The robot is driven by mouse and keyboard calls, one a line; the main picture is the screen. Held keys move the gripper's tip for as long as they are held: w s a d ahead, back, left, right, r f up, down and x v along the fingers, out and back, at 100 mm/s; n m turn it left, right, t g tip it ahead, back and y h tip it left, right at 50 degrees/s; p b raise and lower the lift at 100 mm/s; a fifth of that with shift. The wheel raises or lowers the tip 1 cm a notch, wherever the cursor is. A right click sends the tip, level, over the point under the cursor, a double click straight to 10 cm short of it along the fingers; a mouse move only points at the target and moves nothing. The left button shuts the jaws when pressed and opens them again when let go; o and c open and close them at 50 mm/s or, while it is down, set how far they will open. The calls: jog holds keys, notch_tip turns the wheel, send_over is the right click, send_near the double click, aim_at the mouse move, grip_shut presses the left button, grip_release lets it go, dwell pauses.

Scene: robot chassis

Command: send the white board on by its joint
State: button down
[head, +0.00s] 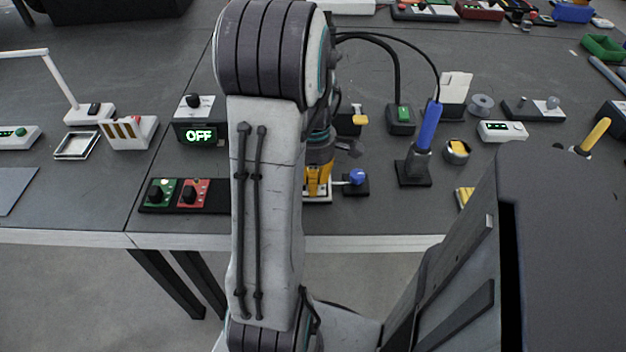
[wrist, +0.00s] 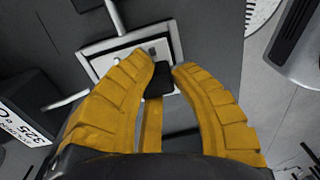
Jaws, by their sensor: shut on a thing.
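My gripper (head: 318,190) reaches down near the table's front edge, with its yellow fingers over a white board (head: 317,199). In the wrist view the board (wrist: 95,52) looks like a white square frame with a grey middle. The gripper's fingertips (wrist: 163,72) close around a small black knob (wrist: 158,82) over the board's near part. The fingers hide part of the board, and I cannot tell how the knob joins it. In the head view my arm and fingers hide the knob.
A blue-ball joystick (head: 357,177) stands close right of the board. A blue-handled tool in a black stand (head: 414,168) is further right. The table's front edge (head: 380,242) is near.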

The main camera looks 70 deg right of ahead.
jog(key=shift+f, duration=0.2)
jog(key=c, duration=1.1)
grip_release()
jog(key=shift+r, duration=0.15)
jog(key=r, duration=1.1)
jog(key=shift+d+r, duration=0.3)
jog(key=shift+r, duration=0.1)
